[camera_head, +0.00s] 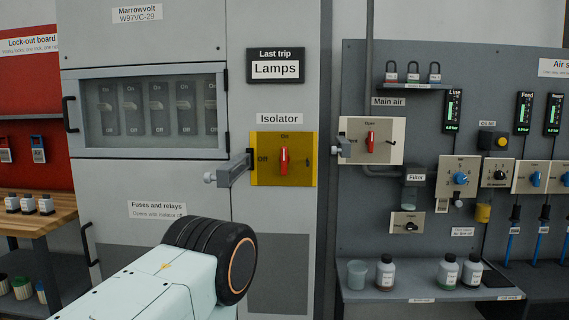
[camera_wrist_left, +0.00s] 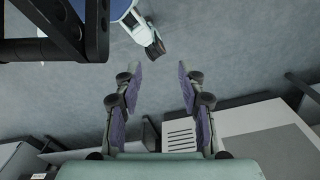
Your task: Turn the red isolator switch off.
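The red isolator switch (camera_head: 284,161) sits on a yellow plate (camera_head: 299,178) under the "Isolator" label, on the grey cabinet. Its handle stands upright, in line with "On" at the top; "Off" is marked on the left. My left arm comes in from the lower left of the head view, below the switch, with its gripper outside that view. In the left wrist view my left gripper (camera_wrist_left: 158,80) is open, with nothing between its fingers and grey floor beyond. My right gripper is not in view.
A grey bar with a round end (camera_head: 230,171) projects left of the yellow plate. Right of it, a "Main air" panel (camera_head: 385,150) has another red handle. A windowed breaker door (camera_head: 152,150) is at left; a shelf (camera_head: 385,294) with bottles is lower right.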

